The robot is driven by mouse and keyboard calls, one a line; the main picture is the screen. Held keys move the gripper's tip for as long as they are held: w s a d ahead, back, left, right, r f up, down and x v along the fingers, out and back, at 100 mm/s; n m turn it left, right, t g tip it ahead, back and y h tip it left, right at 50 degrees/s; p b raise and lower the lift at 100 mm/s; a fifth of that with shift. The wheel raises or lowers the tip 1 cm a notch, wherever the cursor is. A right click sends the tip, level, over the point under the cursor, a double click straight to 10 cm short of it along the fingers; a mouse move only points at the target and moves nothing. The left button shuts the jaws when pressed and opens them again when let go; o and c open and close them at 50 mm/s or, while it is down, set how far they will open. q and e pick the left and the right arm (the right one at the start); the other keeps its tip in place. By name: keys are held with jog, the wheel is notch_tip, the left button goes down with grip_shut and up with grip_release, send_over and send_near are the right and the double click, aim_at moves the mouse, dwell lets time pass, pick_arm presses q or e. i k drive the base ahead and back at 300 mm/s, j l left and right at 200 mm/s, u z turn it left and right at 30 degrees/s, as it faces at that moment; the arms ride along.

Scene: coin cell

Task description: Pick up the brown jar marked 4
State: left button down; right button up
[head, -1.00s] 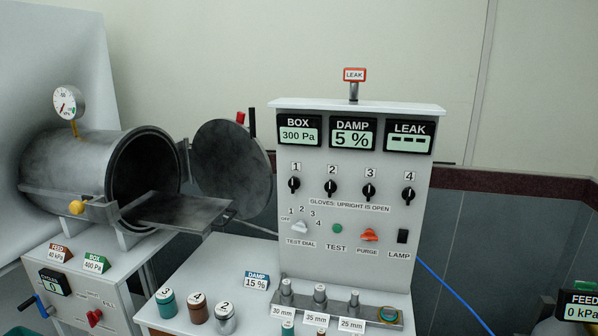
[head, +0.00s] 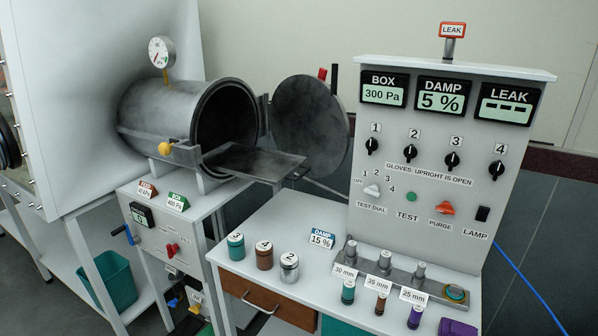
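The brown jar marked 4 (head: 264,257) stands upright on the white bench top, its white lid facing up. It is between the teal jar marked 3 (head: 236,247) on its left and the silver jar marked 2 (head: 289,268) on its right. Neither of my grippers shows in the head view.
An antechamber (head: 165,110) with its round door (head: 311,125) open and tray out stands behind left. The control panel (head: 430,220) rises at right. Small teal, brown and purple vials stand before the 30, 35 and 25 mm labels. White bench (head: 272,222) is clear behind the jars.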

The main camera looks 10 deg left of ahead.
aim_at(264, 249)
jog(key=i+j+z, duration=0.1)
jog(key=j, duration=0.6)
jog(key=i+j+z, duration=0.1)
jog(key=j, duration=0.6)
jog(key=i+j+z, duration=0.1)
jog(key=j, duration=0.6)
jog(key=i+j+z, duration=0.1)
jog(key=j, duration=0.65)
jog(key=i, duration=0.1)
